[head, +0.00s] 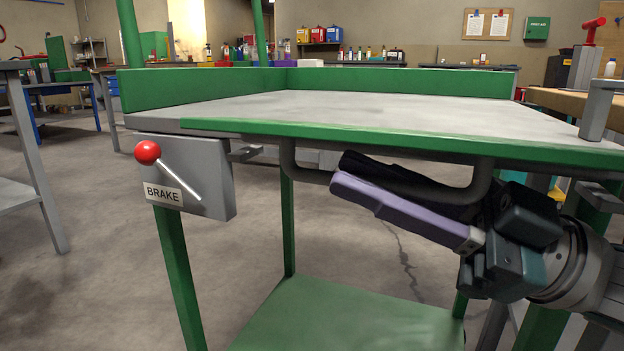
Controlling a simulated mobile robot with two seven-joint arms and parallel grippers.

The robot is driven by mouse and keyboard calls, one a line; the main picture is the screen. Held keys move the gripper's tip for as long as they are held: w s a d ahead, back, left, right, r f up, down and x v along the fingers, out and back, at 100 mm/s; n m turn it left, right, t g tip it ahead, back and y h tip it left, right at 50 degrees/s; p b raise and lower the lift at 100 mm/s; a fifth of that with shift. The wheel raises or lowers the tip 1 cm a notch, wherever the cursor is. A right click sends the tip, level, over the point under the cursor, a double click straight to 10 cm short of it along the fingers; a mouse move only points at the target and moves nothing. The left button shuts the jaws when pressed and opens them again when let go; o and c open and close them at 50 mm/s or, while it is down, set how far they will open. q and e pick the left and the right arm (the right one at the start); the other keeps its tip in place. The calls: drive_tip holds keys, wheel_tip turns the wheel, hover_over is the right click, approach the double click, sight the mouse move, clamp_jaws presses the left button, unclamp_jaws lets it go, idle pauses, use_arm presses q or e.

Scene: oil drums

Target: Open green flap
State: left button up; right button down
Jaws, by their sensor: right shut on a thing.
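The green flap (400,140) is the green-edged front of a grey-topped cart, and it lies level. A dark grey U-shaped handle (291,160) hangs under its front edge. My right gripper (347,172) reaches in from the right below the flap. It is shut on the handle, with the purple finger in front and the black finger mostly hidden behind the bar. A grey brake box (218,175) with a red-knobbed lever (148,152) and a "BRAKE" label is on the left front corner. My left gripper is not in view.
Green legs (178,270) and a green lower shelf (340,318) are under the top. A raised green rim (400,82) runs along the back. A grey-legged table (38,165) stands at the left, and a wooden bench (560,100) at the right.

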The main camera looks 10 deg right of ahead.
drive_tip(key=c, duration=1.2)
unclamp_jaws()
drive_tip(key=shift+o, duration=0.2)
drive_tip(key=v, duration=0.7)
drive_tip(key=shift+s+d+p, duration=0.2)
drive_tip(key=shift+d+p, duration=0.05)
drive_tip(key=shift+p, duration=0.1)
drive_tip(key=shift+f, duration=0.1)
